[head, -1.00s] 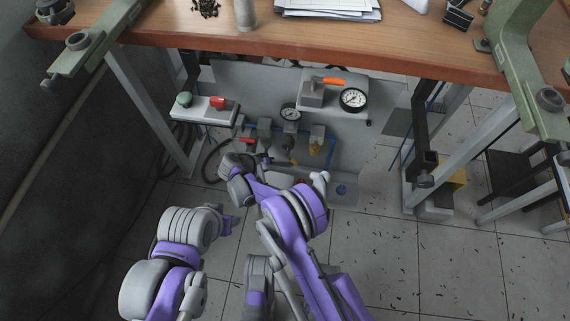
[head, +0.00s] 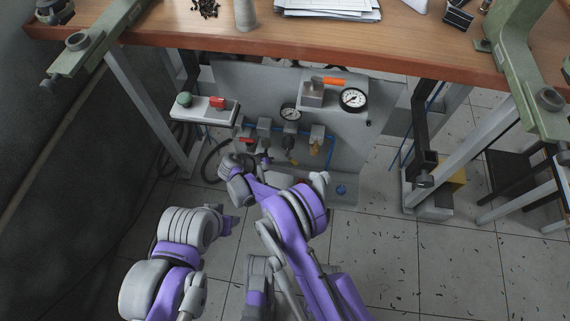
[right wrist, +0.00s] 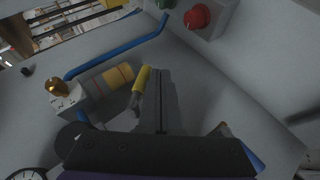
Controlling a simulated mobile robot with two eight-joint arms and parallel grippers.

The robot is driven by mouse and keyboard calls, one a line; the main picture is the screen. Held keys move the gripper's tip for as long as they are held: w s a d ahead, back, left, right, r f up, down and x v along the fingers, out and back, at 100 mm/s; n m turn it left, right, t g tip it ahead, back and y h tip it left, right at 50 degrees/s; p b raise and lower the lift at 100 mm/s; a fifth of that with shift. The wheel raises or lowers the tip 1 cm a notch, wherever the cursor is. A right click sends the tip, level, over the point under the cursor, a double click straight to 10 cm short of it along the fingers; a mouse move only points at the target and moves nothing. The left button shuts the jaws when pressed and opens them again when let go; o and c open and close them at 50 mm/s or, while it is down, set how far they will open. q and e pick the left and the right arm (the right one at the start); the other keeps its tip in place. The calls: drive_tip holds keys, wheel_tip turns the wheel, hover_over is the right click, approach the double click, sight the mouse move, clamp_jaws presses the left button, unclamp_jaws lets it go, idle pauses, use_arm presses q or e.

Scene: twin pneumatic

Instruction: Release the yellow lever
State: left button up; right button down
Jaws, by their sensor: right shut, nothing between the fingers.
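The yellow lever (head: 316,148) is a small handle at the right of the row of valves on the grey panel under the bench. In the right wrist view the yellow lever (right wrist: 142,80) stands just left of the fingers. My right gripper (right wrist: 161,76) is shut and empty, with its dark fingers together beside the lever; I cannot tell whether they touch it. In the head view my right gripper (head: 291,162) is small and dark in front of the panel, partly hidden by its own arm. My left gripper does not show clearly; only left arm links do.
The grey panel (head: 372,125) carries an orange-handled valve (head: 331,81), gauges (head: 353,99) and a blue tube (right wrist: 120,48). The wooden bench top (head: 230,42) overhangs.

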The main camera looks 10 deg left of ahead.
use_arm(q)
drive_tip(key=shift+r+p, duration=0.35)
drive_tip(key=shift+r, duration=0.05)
use_arm(e)
drive_tip(key=shift+r, duration=0.8)
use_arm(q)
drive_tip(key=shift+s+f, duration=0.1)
use_arm(e)
drive_tip(key=shift+f, duration=0.1)
